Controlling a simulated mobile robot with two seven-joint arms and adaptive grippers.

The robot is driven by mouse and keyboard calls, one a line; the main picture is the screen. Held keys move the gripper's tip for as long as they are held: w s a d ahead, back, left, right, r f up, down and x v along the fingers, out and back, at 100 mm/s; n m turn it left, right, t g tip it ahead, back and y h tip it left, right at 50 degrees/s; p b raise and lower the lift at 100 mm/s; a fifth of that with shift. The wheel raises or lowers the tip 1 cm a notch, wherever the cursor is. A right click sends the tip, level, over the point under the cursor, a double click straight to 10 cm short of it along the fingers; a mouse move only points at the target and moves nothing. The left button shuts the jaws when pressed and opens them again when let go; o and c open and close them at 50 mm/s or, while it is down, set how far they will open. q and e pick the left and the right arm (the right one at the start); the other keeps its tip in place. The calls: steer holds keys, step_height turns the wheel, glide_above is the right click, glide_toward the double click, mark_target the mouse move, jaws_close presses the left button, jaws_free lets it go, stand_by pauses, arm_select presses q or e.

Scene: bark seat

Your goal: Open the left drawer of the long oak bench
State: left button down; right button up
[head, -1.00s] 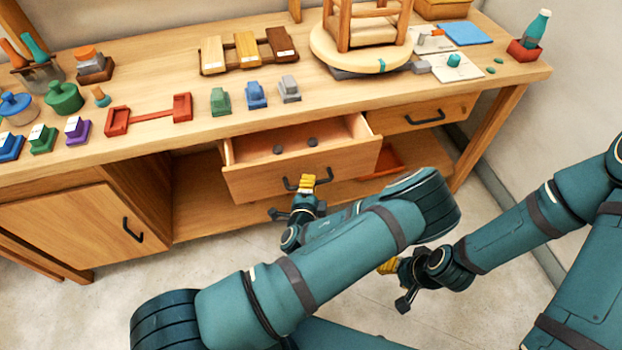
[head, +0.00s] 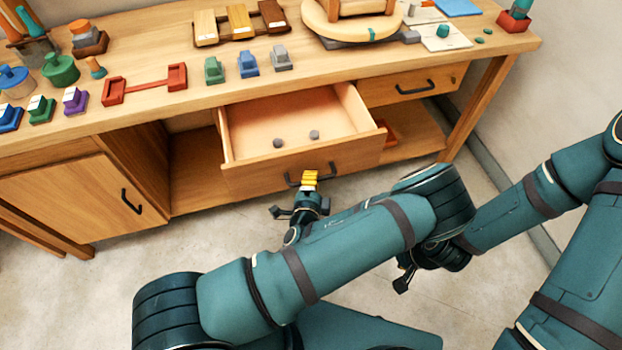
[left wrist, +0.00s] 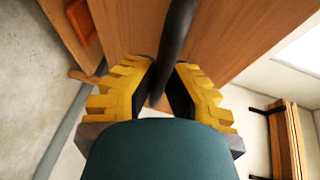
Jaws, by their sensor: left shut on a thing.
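The long oak bench (head: 390,62) stands across the head view. Its left drawer (head: 250,180) is pulled out well, with its inside showing and two small dark round things (head: 296,139) on its floor. My left gripper (head: 310,178) is shut on the drawer's dark bar handle (head: 291,181). In the left wrist view the handle (left wrist: 177,35) runs between the yellow fingers (left wrist: 160,95). My right gripper (head: 403,280) is low at the right of centre, apart from the bench.
The right drawer (head: 410,88) is shut. A cupboard door (head: 80,205) with a dark handle is shut at the left. Tools, coloured blocks and a round stool seat (head: 365,38) crowd the bench top. The floor (head: 90,290) in front is clear.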

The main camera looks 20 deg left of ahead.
arm_select(q)
steer(key=shift+d, duration=0.1)
steer(key=c, duration=1)
jaws_free()
steer(key=shift+w, duration=0.1)
steer(key=v, duration=0.7)
steer(key=shift+s, duration=0.3)
